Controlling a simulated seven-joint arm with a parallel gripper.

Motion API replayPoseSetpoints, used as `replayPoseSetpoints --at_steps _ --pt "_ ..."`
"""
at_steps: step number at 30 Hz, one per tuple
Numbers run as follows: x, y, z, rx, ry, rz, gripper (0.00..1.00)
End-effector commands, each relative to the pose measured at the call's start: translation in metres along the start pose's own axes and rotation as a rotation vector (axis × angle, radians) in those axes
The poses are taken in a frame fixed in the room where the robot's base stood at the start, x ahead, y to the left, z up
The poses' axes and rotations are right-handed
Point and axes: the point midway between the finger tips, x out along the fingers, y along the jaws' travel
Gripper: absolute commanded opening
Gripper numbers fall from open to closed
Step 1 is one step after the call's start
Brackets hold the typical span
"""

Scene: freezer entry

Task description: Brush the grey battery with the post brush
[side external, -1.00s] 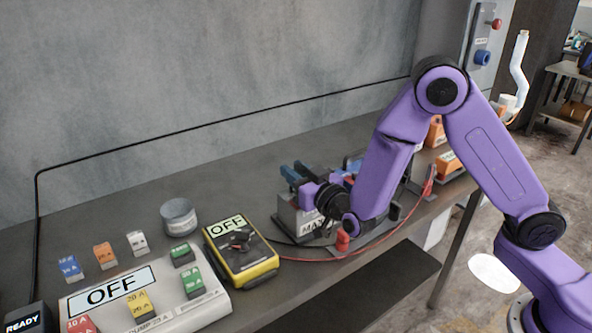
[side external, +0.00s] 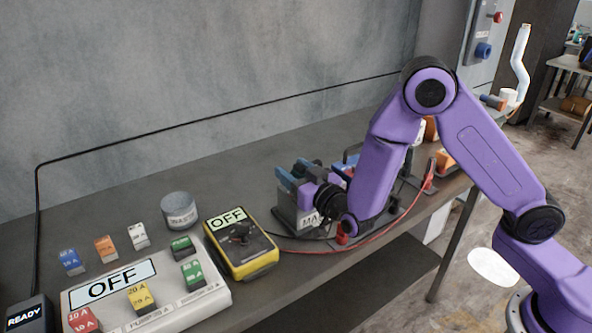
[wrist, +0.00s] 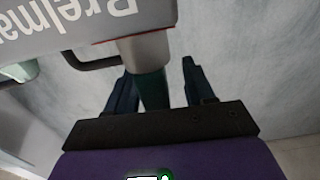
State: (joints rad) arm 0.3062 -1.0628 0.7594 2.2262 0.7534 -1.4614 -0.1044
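The grey battery (side external: 290,215) stands on the bench, its label partly covered by my arm. In the wrist view the battery (wrist: 60,30) fills the upper left, with upside-down lettering and a dark handle loop. My gripper (side external: 296,172) is over the battery in the side view. In the wrist view my gripper (wrist: 160,85) has its dark blue fingers on either side of the post brush (wrist: 151,85), which has a green handle and a grey end. The grey end overlaps the battery's edge; I cannot tell whether it touches a post. The brush is hidden in the side view.
A yellow meter (side external: 240,245) reading OFF stands left of the battery, beside a grey tin (side external: 179,210). A fuse panel (side external: 200,300) with coloured blocks is further left. A red cable (side external: 385,236) runs along the bench's front. Orange boxes (side external: 445,160) are behind my arm.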

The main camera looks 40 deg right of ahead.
Motion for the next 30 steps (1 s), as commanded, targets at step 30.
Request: replayPoseSetpoints --at_steps 30 --pt "-0.116 0.001 0.001 -0.005 -0.003 0.001 0.57"
